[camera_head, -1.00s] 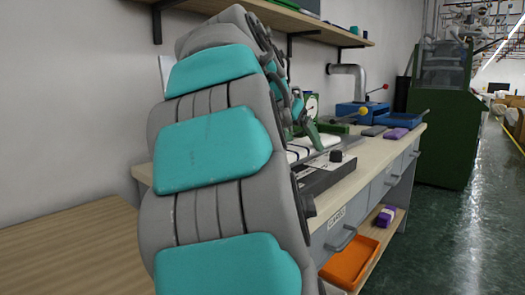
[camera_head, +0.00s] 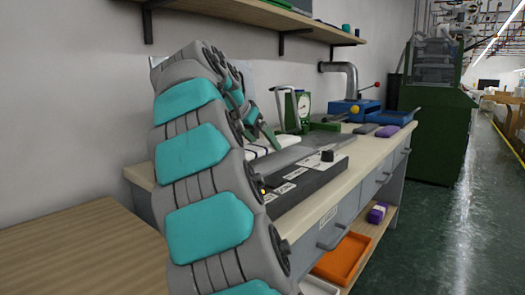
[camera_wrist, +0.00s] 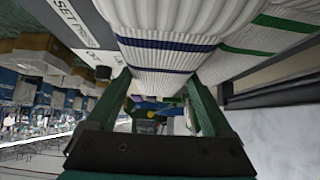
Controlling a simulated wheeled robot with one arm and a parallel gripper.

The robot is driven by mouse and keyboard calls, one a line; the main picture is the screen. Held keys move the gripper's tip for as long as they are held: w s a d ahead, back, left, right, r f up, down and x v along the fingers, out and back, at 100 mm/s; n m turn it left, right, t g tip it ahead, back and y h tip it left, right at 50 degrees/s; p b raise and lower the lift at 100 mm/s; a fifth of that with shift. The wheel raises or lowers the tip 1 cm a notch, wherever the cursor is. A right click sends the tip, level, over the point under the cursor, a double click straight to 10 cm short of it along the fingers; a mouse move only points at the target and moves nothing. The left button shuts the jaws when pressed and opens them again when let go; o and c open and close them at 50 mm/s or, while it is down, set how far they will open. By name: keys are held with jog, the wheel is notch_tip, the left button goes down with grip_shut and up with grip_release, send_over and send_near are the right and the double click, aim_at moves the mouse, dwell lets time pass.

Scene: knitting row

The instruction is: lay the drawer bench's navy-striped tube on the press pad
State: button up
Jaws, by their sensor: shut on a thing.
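My gripper (camera_wrist: 160,78) has its two green fingers on either side of a white ribbed tube with navy stripes (camera_wrist: 165,55) in the wrist view, and is shut on it. A similar white tube with green stripes (camera_wrist: 272,30) lies beside it, to the right. In the head view my arm hides most of the gripper; white striped tubes (camera_head: 262,147) show just right of the arm, over the bench. A flat dark grey plate (camera_head: 312,150), possibly the press pad, lies behind a black control box (camera_head: 305,182). I cannot tell whether the held tube touches the surface below.
The drawer bench (camera_head: 345,190) carries a green dial gauge (camera_head: 303,108), a blue machine (camera_head: 352,111) and grey and purple blocks at its far end. An orange tray (camera_head: 342,257) sits on the lower shelf. A wooden table (camera_head: 70,250) is at left; the right aisle is clear.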

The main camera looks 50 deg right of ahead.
jog(key=shift+f, duration=1.25)
jog(key=shift+f, duration=0.1)
jog(key=o, duration=1.2)
jog(key=shift+r, duration=0.2)
jog(key=v, duration=1.2)
jog(key=shift+f, duration=0.1)
